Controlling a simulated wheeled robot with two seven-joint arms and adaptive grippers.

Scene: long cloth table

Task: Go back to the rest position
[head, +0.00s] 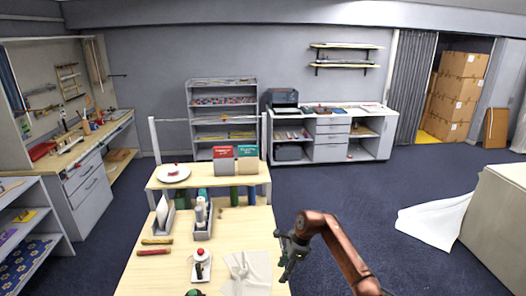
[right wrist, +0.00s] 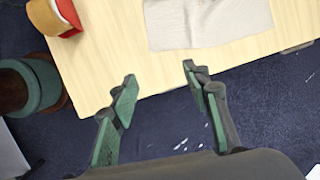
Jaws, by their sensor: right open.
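My right gripper (head: 285,252) is at the right edge of the near wooden table (head: 165,278), its reddish-brown arm coming in from the lower right. In the right wrist view its two green-padded fingers (right wrist: 160,76) are spread apart with nothing between them. They are over the table edge and the dark floor, short of a pale folded cloth (right wrist: 208,22). The cloth (head: 247,275) lies flat on the table, left of the gripper in the head view.
A white tray with a red-topped item (head: 201,262), a red strip (head: 154,252) and grey holders (head: 203,225) stand on the table. A raised shelf behind bears a plate (head: 173,174) and red and teal boxes (head: 223,160). Blue floor (head: 350,205) is open to the right.

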